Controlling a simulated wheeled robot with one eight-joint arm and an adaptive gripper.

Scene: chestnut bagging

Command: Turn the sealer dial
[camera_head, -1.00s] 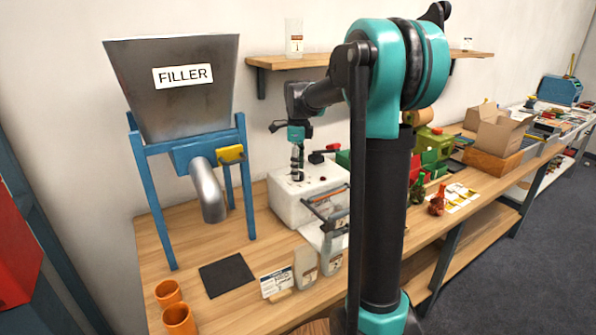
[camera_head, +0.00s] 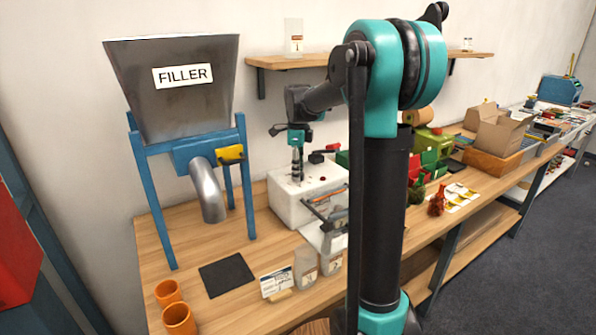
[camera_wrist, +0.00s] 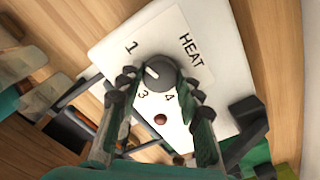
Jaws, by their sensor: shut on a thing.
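The sealer (camera_head: 318,192) is a white box on the bench, and its top also shows in the wrist view (camera_wrist: 205,50). Its dark round dial (camera_wrist: 160,75) has a white pointer mark facing the upper left in the wrist view. The printed 1, 3, 4 and HEAT are visible around it; no 2 can be read, and my left finger covers part of that side. My gripper (camera_wrist: 158,82) is over the sealer top with one finger on each side of the dial, shut on it. In the head view my gripper (camera_head: 297,170) points down onto the sealer, and the dial is hidden.
The filler (camera_head: 180,90) on blue legs stands left of the sealer. Pouches (camera_head: 305,267) and a label card (camera_head: 277,283) stand in front. A black mat (camera_head: 227,275) and orange cups (camera_head: 178,319) lie at the front left. A shelf (camera_head: 290,62) hangs behind.

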